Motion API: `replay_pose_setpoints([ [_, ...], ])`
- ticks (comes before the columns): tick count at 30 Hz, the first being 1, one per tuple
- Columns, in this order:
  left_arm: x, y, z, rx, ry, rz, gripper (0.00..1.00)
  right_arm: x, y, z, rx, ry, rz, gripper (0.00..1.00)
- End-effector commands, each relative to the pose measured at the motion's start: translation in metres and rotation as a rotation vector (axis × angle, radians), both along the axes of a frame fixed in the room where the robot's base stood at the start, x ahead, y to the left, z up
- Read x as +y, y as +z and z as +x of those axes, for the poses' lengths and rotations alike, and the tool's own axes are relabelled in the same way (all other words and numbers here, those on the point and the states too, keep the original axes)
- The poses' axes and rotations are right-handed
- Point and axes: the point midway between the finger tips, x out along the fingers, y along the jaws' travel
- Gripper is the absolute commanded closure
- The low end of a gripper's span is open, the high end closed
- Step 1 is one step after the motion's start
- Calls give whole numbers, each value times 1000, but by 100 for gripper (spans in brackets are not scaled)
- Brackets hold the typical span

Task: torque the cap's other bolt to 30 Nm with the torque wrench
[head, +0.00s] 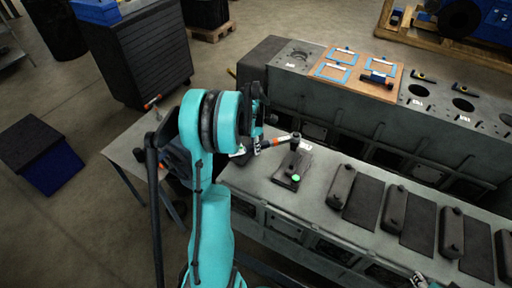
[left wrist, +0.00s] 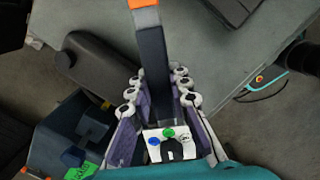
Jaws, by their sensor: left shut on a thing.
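My left gripper (head: 256,146) is shut on the dark handle of the torque wrench (head: 280,141). In the left wrist view the handle (left wrist: 152,55) runs up between the white-padded fingers (left wrist: 158,100), with an orange band at the top edge. In the head view the wrench lies roughly level. Its dark head (head: 296,137) is over the far end of a dark bearing cap (head: 287,172) on the grey bench. A green mark (head: 296,178) shows at the cap's near end. I cannot tell whether the socket is seated on a bolt. My right gripper (head: 424,280) shows only partly at the bottom edge.
Several dark caps (head: 341,186) stand in a row to the right of the wrench. Behind is a long grey engine block (head: 350,105) with a wooden board (head: 358,75) holding blue gaskets. A small table (head: 128,150) stands left of my left arm.

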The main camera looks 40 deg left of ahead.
Motion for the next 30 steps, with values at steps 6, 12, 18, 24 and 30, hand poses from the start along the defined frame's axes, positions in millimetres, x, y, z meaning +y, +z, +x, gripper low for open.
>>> replay_pose_setpoints([
  [6,3,0,1,-4,1,3,100,0,0,0,0,0,0,60],
  [12,8,0,4,-4,-29,4,100,0,-2,0,0,0,0,60],
  [18,8,1,4,-5,-33,5,100,0,-2,0,0,0,0,60],
  [24,10,0,5,-4,-42,5,100,0,-3,0,0,0,0,60],
  [30,14,0,8,-4,-73,5,100,0,-4,0,0,0,0,60],
])
